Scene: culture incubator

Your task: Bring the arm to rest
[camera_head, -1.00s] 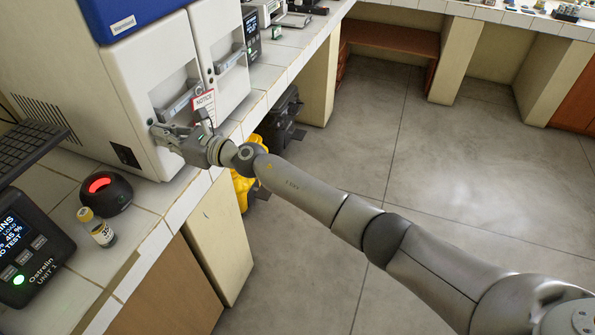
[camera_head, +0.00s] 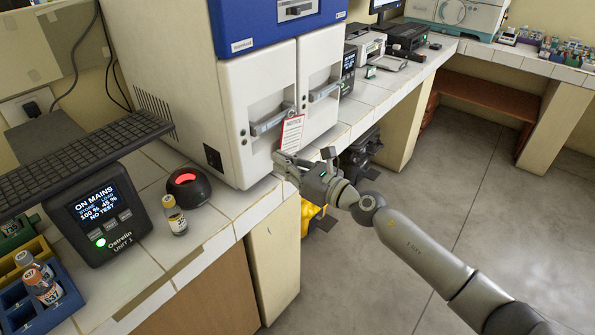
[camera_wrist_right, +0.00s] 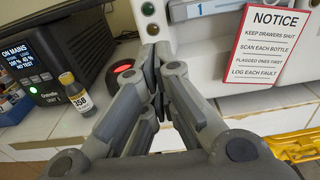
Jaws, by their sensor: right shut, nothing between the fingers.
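My right arm reaches in from the lower right in the head view. Its gripper (camera_head: 279,163) is shut and empty, in front of the lower edge of the white incubator cabinet (camera_head: 258,85), just below the red and white notice (camera_head: 291,133). In the right wrist view the fingers (camera_wrist_right: 152,75) meet with nothing between them, and the notice (camera_wrist_right: 268,45) hangs to their right. I cannot tell whether the fingertips touch the cabinet. Both drawers with grey handles (camera_head: 270,120) look shut. My left gripper is not in view.
A small bottle (camera_head: 175,215) stands on the tiled counter beside a black scanner with a red light (camera_head: 187,187) and a display unit (camera_head: 103,215). A blue rack (camera_head: 50,312) with bottles is at lower left. Yellow and black items stand below the counter. The floor at right is clear.

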